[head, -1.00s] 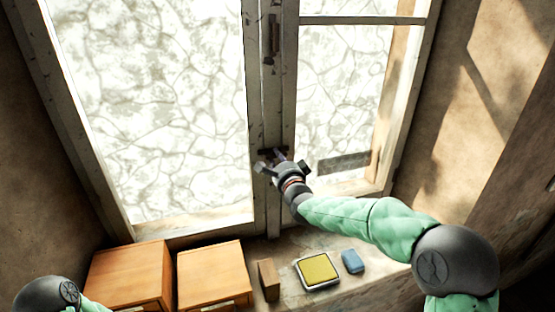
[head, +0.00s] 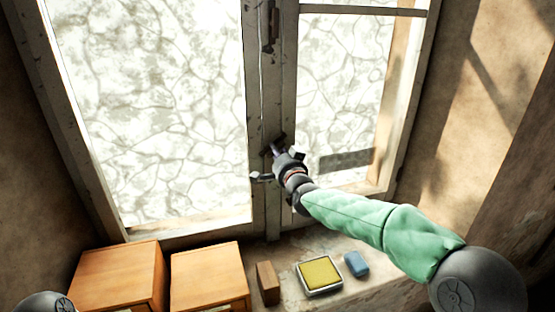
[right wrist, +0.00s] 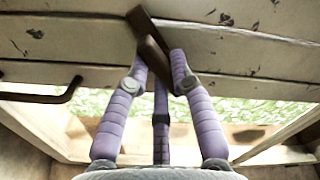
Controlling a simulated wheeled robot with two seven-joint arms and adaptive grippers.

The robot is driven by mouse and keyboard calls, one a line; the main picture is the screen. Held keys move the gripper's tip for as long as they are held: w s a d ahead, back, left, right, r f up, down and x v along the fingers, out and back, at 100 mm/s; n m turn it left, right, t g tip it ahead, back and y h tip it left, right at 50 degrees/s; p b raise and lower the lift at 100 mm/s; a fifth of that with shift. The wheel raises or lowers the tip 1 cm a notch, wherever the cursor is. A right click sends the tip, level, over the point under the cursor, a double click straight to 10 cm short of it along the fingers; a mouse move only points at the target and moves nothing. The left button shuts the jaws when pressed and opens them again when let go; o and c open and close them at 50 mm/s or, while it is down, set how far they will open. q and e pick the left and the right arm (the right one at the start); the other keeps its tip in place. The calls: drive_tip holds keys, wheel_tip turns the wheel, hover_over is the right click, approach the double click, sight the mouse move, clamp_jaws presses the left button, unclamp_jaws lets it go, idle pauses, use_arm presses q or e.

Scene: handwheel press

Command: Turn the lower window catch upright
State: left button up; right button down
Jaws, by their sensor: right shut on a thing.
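The lower window catch (right wrist: 150,35) is a dark brown bar on the worn wooden window frame. In the right wrist view it lies at a slant between the purple fingers of my right gripper (right wrist: 160,62), which is shut on it. In the head view my right gripper (head: 277,154) reaches the middle post from the lower right and mostly hides the catch; a dark end (head: 278,138) shows beyond the fingers. The upper catch (head: 271,30) stands upright higher on the same post. My left gripper is out of view.
Two wooden boxes (head: 118,275) (head: 207,277), a small wood block (head: 268,283), a yellow pad in a pale tray (head: 320,273) and a blue sponge (head: 356,264) are on the sill below. My right forearm passes above the sill's right part.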

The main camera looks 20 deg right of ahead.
drive_tip(key=n, duration=1)
drive_tip(key=shift+d, duration=0.1)
drive_tip(key=shift+n, duration=0.3)
idle(0.3)
drive_tip(key=c, duration=1.1)
unclamp_jaws()
drive_tip(key=shift+r, duration=0.1)
drive_tip(key=s, duration=1.2)
drive_tip(key=shift+d, duration=0.2)
